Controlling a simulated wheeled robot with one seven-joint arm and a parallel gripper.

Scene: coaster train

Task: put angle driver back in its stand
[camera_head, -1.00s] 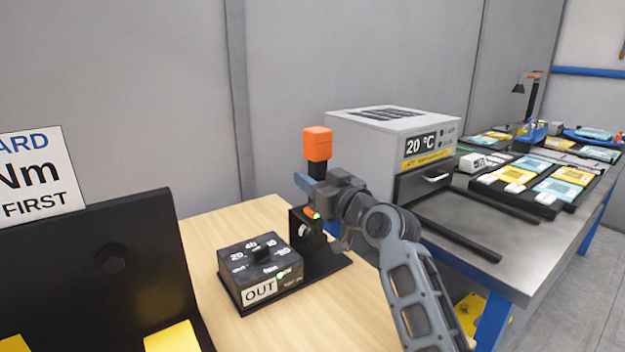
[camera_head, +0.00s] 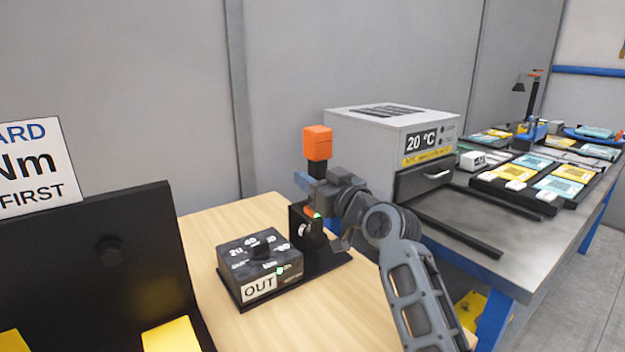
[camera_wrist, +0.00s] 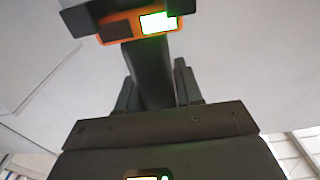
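The angle driver has an orange block (camera_head: 317,143) at its top and a dark shaft, and stands upright. Its lower orange part with a green-lit display shows just above the black stand (camera_head: 328,262). In the wrist view the driver's dark shaft (camera_wrist: 150,75) runs between my fingers, with the orange part and green display at the top. My gripper (camera_head: 318,188) is around the shaft and looks shut on it. The driver's lower end is at the stand's upright; I cannot tell whether it is seated.
A dark dial box (camera_head: 260,265) marked OUT sits left of the stand on the wooden table (camera_head: 205,230). A black panel (camera_head: 100,265) with a sign is at left. A grey 20 °C oven (camera_head: 385,140) stands behind my arm on a metal bench (camera_head: 480,225). Trays lie farther right.

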